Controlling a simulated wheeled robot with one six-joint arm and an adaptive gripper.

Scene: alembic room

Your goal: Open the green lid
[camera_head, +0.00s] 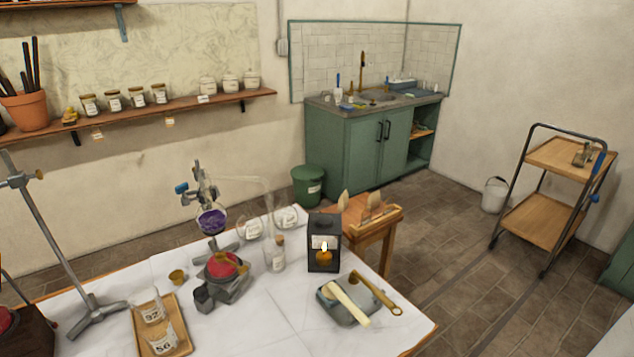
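A green bin (308,190) stands on the floor at the left end of the green sink cabinet, behind the white table. Its top (308,172) is green too and looks like a closed lid, but it is small in the picture and I cannot be sure. A pale label shows on its front. My gripper does not show in this view.
The white table (280,325) in front holds a burner with a purple flask (211,220), a lit black lantern (324,241), glassware and a tray. A small wooden table (368,229) stands near the bin. A trolley (548,203) is at right; the middle floor is clear.

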